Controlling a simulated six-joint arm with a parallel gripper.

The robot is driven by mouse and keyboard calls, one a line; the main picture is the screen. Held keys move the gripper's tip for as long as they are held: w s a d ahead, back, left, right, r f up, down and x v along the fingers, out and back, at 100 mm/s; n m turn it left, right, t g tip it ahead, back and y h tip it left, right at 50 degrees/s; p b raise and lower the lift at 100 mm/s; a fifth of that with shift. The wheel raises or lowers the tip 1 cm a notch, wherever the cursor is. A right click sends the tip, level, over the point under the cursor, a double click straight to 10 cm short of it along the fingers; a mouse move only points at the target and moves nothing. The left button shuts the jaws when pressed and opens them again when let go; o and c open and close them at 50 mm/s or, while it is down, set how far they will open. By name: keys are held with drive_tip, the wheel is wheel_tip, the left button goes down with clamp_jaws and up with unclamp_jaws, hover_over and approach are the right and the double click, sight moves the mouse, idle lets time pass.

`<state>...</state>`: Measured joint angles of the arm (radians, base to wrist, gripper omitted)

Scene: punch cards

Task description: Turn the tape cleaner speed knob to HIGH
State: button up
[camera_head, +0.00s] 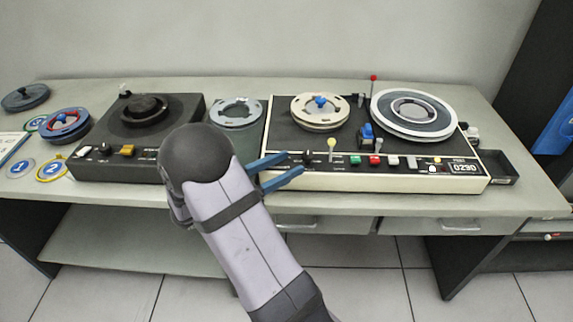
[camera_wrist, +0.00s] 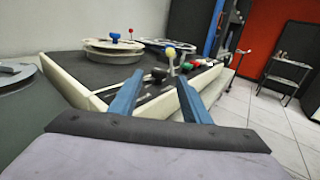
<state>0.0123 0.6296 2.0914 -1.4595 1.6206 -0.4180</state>
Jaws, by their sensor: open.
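A cream-edged tape machine (camera_head: 340,180) stands at right on the bench. A small black knob (camera_head: 308,156) sits at the left end of its front control strip. It also shows in the wrist view (camera_wrist: 158,75), between and beyond my fingertips. My gripper (camera_head: 292,163) is open and empty at this knob, its blue fingers apart. I cannot tell whether either finger touches it. The knob's setting and the lettering around it are too small to read. A dark machine (camera_head: 185,110) at left also has a black knob (camera_head: 105,149) on its front strip.
A yellow-topped lever (camera_head: 331,145) stands just right of the near knob, followed by coloured buttons (camera_head: 375,160). Reels (camera_head: 320,110) lie on the deck. A grey reel (camera_head: 236,112) sits between the machines. Loose reels and numbered discs (camera_head: 52,168) lie at far left.

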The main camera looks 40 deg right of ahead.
sight(305, 156)
drive_tip(key=r+y+p, duration=0.1)
drive_tip(key=p, duration=0.1)
drive_tip(key=a+r+y+p, duration=0.1)
drive_tip(key=y+p, duration=0.1)
drive_tip(key=a+r+y+p, duration=0.1)
drive_tip(key=p, duration=0.1)
drive_tip(key=shift+w+r+t+y, duration=0.1)
drive_tip(key=shift+r+t+y, duration=0.2)
drive_tip(key=shift+t, duration=0.1)
drive_tip(key=shift+p+x, duration=0.55)
drive_tip(key=shift+x, duration=3.1)
drive_tip(key=c, duration=1)
